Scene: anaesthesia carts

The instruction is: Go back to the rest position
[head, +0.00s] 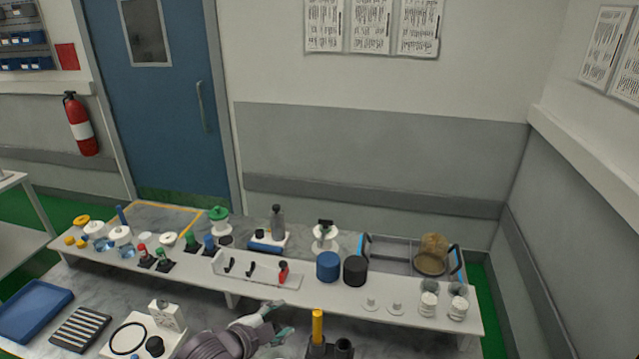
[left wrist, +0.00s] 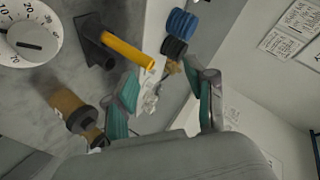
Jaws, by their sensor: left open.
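My left gripper (head: 278,318) is in the lower middle of the head view, in front of the raised white shelf. Its teal-lined fingers are spread, and it also shows in the left wrist view (left wrist: 160,76). I see nothing held between the fingers; small pale things show behind the gap, and I cannot tell what they are. A yellow cylinder (head: 317,325) stands upright in a black holder (head: 328,349) to the right of the gripper. In the left wrist view the yellow cylinder (left wrist: 125,47) lies beyond the left finger. My right gripper is in neither view.
A blue tray (head: 34,311) and a slotted black block (head: 80,329) lie at left. A dial (left wrist: 28,36) and amber cylinder (left wrist: 75,112) are near the gripper.

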